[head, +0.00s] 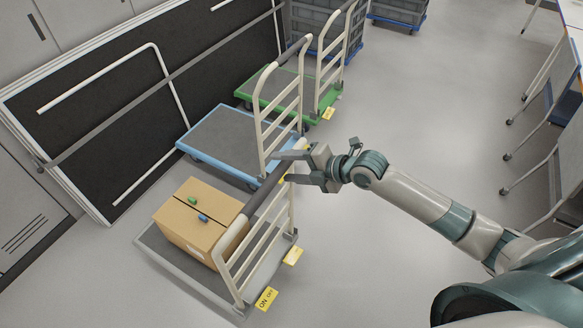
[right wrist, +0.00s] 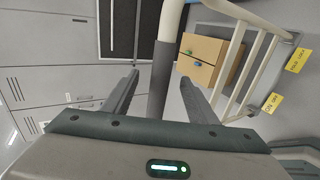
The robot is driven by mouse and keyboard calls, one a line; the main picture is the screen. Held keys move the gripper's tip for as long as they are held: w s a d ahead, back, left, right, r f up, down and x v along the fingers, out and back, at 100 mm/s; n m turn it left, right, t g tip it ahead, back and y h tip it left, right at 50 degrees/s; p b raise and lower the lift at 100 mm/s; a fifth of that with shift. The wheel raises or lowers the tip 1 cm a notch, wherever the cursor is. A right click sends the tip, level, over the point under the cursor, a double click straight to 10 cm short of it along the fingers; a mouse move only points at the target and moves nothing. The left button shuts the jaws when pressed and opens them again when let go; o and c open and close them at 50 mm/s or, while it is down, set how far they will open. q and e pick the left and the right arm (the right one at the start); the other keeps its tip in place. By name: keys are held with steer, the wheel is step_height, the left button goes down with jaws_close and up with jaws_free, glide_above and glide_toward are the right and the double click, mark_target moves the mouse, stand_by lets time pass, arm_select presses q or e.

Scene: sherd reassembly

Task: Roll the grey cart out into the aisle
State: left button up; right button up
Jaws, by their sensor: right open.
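The grey cart (head: 178,262) stands at the lower left in the head view, with a cream push handle (head: 226,249) on its right side. A cardboard box (head: 196,232) rides on its deck; it also shows in the right wrist view (right wrist: 202,58). My right gripper (head: 284,167) is open at the far upper end of that handle. In the right wrist view the handle's dark grip (right wrist: 161,75) runs between the two spread fingers, with gaps on both sides. How deep it sits between them I cannot tell. My left gripper is not in view.
A blue cart (head: 221,138) stands close behind the grey one, then a green cart (head: 280,88). Yellow pedal tags (head: 266,299) lie at the grey cart's handle end. A black panel (head: 115,125) leans along the left. Open floor (head: 420,130) lies to the right, with tables beyond.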

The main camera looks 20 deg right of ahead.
jaws_close()
steer(key=shift+s+d, duration=0.1)
steer(key=shift+s, duration=0.05)
steer(key=s+d, duration=0.4)
steer(key=s, duration=0.1)
steer(key=shift+s, duration=0.15)
stand_by(0.5)
